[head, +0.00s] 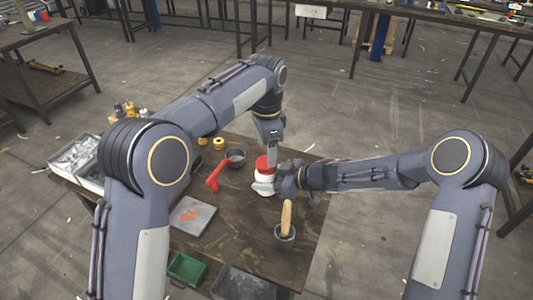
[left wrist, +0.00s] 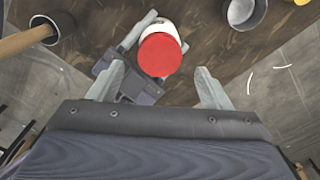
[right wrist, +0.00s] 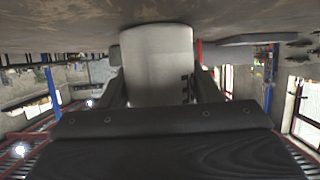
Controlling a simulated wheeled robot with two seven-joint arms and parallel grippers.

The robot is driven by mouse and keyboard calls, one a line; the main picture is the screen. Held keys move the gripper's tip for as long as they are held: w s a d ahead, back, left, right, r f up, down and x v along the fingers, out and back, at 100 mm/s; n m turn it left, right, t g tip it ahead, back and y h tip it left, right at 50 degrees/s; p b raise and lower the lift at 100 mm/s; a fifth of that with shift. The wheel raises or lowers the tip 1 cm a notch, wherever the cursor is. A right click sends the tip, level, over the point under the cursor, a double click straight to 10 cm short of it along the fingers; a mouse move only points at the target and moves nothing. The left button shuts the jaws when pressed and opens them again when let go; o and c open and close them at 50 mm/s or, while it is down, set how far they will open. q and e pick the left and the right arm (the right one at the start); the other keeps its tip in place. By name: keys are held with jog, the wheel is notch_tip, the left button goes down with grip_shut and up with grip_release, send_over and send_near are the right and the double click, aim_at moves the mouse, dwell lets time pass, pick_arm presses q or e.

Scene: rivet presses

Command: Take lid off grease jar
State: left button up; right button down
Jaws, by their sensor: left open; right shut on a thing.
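The grease jar is white with a red lid. In the head view the jar (head: 266,178) stands on the brown table with its lid (head: 263,163) on top. The lid (left wrist: 160,55) and a strip of white jar (left wrist: 163,25) also show in the left wrist view. My right gripper (head: 270,186) is shut on the jar body from the side; the pale jar (right wrist: 157,65) fills the space between its fingers in the right wrist view. My left gripper (left wrist: 160,85) is open and empty, pointing down above the lid, which appears just beyond its fingertips. Its tips are partly hidden in the head view.
A brush with a wooden handle (head: 286,217) stands in a dark cup (head: 285,238) near the jar. A grey pot (head: 235,158), a red tool (head: 217,174) and a grey plate (head: 192,217) lie left. A green tray (head: 187,268) is at the front.

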aim_at(266, 162)
pick_arm(q)
jog(key=shift+d+r+m, duration=0.15)
jog(key=shift+r+m, duration=0.85)
jog(key=shift+c, duration=0.3)
jog(key=shift+r+m, duration=0.7)
jog(key=shift+f, duration=3.85)
jog(key=c, duration=1)
jog(key=n, duration=0.3)
jog(key=shift+c, duration=0.2)
jog(key=o, duration=1.1)
jog(key=shift+r, duration=0.1)
